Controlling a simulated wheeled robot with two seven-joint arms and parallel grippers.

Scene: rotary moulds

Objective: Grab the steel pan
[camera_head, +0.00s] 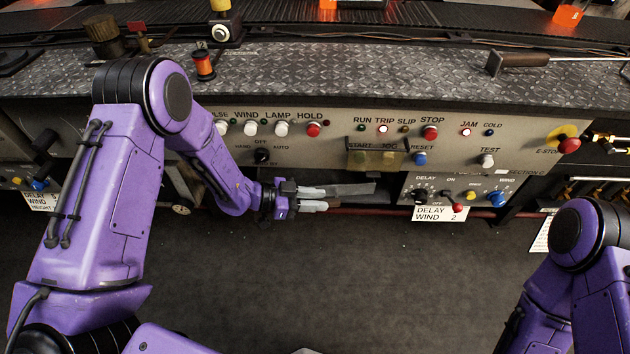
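I cannot make out a steel pan for certain. My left gripper (326,198) is in front of the control panel, over the dark floor, with its grey fingers pointing right. A thin, flat grey piece (352,188) extends right from the upper finger. It is seen nearly edge on, and I cannot tell whether it is the pan or whether the fingers grip it. A narrow gap shows between the fingers. My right arm is at the lower right, and its gripper is out of the frame.
A control panel (345,157) with several knobs and lamps spans the back. A lower box (470,181) with a red-tipped lever juts out right of my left gripper. The floor (340,270) is clear.

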